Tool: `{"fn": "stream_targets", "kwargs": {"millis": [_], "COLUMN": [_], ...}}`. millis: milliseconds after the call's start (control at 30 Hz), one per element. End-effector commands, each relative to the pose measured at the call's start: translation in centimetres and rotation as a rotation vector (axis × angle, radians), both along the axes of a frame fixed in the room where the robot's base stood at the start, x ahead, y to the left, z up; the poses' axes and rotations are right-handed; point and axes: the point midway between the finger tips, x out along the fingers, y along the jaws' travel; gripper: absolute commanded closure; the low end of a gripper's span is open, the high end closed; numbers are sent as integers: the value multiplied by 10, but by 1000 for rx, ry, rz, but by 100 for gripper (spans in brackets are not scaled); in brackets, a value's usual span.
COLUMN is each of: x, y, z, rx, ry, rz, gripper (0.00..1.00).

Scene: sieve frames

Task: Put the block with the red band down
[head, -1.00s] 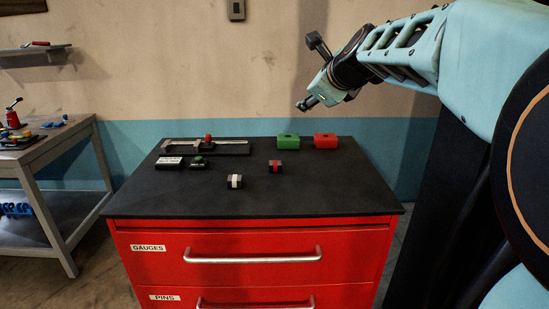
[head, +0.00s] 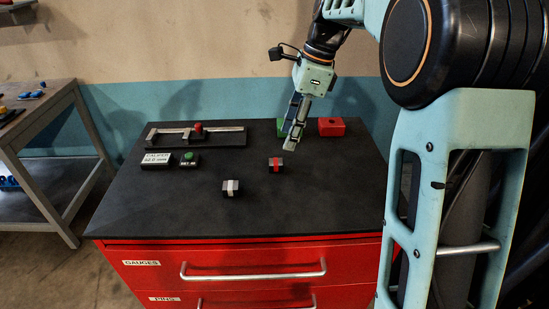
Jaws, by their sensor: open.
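The block with the red band (head: 275,165) is a small dark block standing on the black top (head: 150,212) of the red cabinet, right of the middle. My gripper (head: 289,147) points down just above and behind it, a little to the right. The gripper is open and nothing shows between its fingers. A small gap seems to show between the fingertips and the block; I cannot tell the depth exactly. A similar block with a white band (head: 231,187) stands nearer the front, to the left.
A red box (head: 331,127) and a green box (head: 281,128), partly hidden by my gripper, stand at the back right. The front is clear.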

Motion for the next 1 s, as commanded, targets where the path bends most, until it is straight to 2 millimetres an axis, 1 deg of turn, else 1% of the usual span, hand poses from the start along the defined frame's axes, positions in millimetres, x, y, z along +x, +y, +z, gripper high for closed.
{"fn": "stream_targets", "kwargs": {"millis": [33,100,200,367,533,633,767,967,1000], "x": [-1,-1,0,1,6,6,7,7,7], "y": [3,6,9,13,24,27,29,29,29], "z": [-10,-20,-30,-40,-63,-76,-83,-83,-83], "rx": [0,0,0,0,1,0,0,0,0], "ry": [4,3,0,0,2,0,-3,-3,-3], "rz": [2,1,0,0,1,-1,-1,-1,-1], "gripper": [56,56,56,56,56,56,56,56,61]}}
